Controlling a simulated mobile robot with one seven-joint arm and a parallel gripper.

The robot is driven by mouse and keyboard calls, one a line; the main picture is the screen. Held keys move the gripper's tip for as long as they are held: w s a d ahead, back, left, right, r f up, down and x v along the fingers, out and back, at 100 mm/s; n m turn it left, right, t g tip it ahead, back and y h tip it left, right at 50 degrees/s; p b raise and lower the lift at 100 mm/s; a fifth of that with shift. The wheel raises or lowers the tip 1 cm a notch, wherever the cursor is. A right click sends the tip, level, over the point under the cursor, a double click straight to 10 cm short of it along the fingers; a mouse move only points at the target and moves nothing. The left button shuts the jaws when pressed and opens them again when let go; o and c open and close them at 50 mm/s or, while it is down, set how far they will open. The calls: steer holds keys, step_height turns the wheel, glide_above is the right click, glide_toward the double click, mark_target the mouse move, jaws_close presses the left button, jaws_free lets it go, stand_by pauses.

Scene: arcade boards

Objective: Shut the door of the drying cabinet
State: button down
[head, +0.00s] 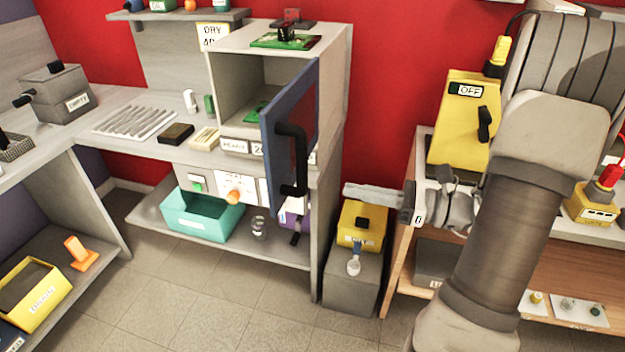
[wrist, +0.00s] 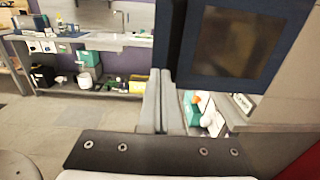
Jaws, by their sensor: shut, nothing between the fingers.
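The drying cabinet (head: 226,90) is a pale box on the counter with its front opening showing. Its blue door (head: 271,150) stands wide open, swung out from the cabinet's right side, and carries a black bar handle (head: 291,165). My gripper (head: 352,190) is shut and empty, to the right of the door with its fingers pointing left. In the head view a gap shows between the fingertips and the door. In the wrist view the door (wrist: 183,70) with its dark window fills the upper right, beyond my shut fingers (wrist: 160,85). The handle is not clear there.
A green board (head: 268,42) lies on top of the cabinet. A teal bin (head: 190,216) stands on the shelf below. A yellow box (head: 362,222) sits on a grey block below my gripper. A yellow machine marked OFF (head: 462,120) stands at right. The floor in front is clear.

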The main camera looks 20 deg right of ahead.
mark_target(275, 176)
steer(key=x, duration=1.3)
steer(key=shift+w+a+b, duration=0.15)
steer(key=shift+a+b, duration=0.15)
steer(key=shift+b, duration=0.05)
steer(key=shift+a, duration=0.1)
